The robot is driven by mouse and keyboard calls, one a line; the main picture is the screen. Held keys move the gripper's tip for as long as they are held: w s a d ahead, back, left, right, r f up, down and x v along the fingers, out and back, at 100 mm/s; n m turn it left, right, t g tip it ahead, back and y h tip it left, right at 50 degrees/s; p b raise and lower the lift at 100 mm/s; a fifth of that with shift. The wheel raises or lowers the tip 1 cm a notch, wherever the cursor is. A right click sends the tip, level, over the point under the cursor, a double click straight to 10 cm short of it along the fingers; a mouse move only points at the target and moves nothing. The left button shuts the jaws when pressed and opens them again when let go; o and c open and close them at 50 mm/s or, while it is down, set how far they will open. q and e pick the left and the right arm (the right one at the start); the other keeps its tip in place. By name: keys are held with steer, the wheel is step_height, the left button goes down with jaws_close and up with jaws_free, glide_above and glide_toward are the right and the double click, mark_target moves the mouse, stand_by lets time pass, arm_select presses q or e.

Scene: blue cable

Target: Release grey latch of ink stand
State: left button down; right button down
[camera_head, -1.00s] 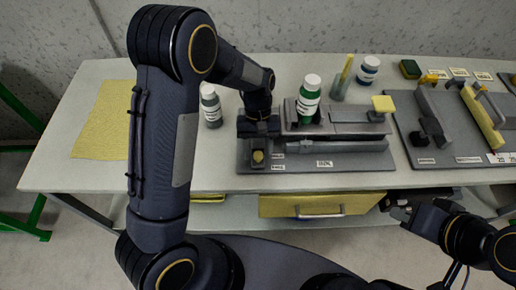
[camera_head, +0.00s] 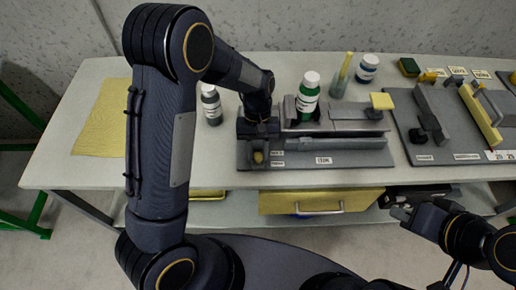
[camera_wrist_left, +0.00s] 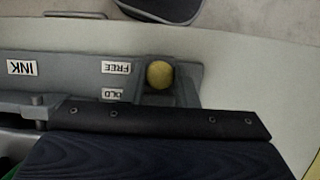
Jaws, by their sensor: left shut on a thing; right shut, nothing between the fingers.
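The grey ink stand (camera_head: 350,160) sits on the bench with a green, white-capped bottle (camera_head: 308,97) upright in it. At its left end a yellow round knob (camera_head: 257,157) sits in a grey slot. In the left wrist view the knob (camera_wrist_left: 160,75) is beside the labels FREE (camera_wrist_left: 116,67) and HOLD (camera_wrist_left: 112,94), closer to FREE. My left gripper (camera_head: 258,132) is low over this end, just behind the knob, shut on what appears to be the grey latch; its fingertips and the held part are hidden. My right gripper (camera_head: 402,212) is shut and empty, in front of the bench.
A cup with a yellow stick (camera_head: 341,80) and a blue-labelled bottle (camera_head: 367,69) stand behind the stand. Another grey fixture (camera_head: 425,140) is at right. A yellow cloth (camera_head: 103,115) lies left.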

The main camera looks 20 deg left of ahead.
mark_target(258, 147)
arm_select(q)
steer(key=shift+s, duration=0.1)
steer(key=c, duration=1.1)
jaws_free()
steer(key=shift+c, duration=0.2)
steer(key=v, duration=0.7)
steer(key=shift+r, duration=0.3)
